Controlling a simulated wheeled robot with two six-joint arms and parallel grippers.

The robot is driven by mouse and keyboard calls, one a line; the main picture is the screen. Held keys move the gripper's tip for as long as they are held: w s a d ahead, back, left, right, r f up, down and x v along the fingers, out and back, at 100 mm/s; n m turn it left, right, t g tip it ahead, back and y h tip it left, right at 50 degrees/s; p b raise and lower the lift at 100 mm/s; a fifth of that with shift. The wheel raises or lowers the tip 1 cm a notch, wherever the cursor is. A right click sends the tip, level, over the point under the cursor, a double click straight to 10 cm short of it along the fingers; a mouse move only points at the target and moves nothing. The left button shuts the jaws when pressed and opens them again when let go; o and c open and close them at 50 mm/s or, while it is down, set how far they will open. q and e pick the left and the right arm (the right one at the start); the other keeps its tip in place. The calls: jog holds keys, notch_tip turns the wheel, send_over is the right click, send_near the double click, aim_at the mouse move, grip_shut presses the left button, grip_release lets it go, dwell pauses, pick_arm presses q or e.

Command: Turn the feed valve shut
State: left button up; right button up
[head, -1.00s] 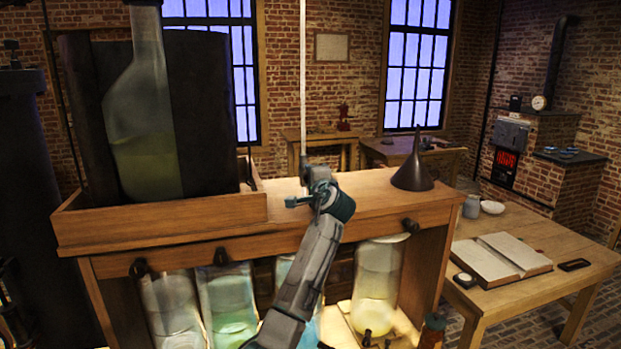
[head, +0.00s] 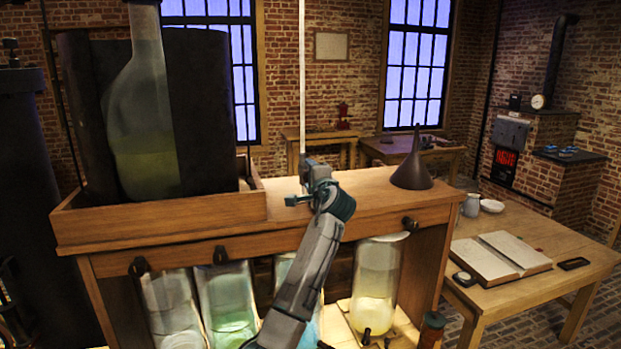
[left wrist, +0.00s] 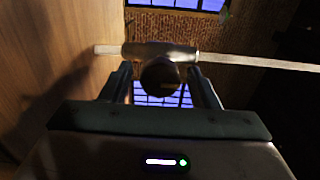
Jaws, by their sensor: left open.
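The feed valve shows in the left wrist view as a metal pipe fitting (left wrist: 143,50) with a round dark knob (left wrist: 160,77) facing the camera. A pale pipe runs out from both sides of the fitting. My left gripper (left wrist: 160,88) is open, with one finger on each side of the knob. I cannot tell whether the fingers touch it. In the head view my left gripper (head: 316,185) is at the foot of the upright white pipe (head: 302,80), above the wooden bench, and largely hides the valve. My right gripper is not in view.
A large glass vessel (head: 145,110) stands in a wooden tray (head: 160,222) on the bench, left of the gripper. A dark funnel (head: 412,170) stands on the bench to the right. Glass jars (head: 376,285) stand below. A side table (head: 540,238) holds an open book (head: 500,256).

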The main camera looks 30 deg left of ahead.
pick_arm(q)
jog(key=b+v, duration=0.5)
jog(key=v, duration=0.5)
jog(key=shift+s+d, duration=0.15)
jog(key=shift+s, duration=0.05)
jog(key=shift+f, duration=0.15)
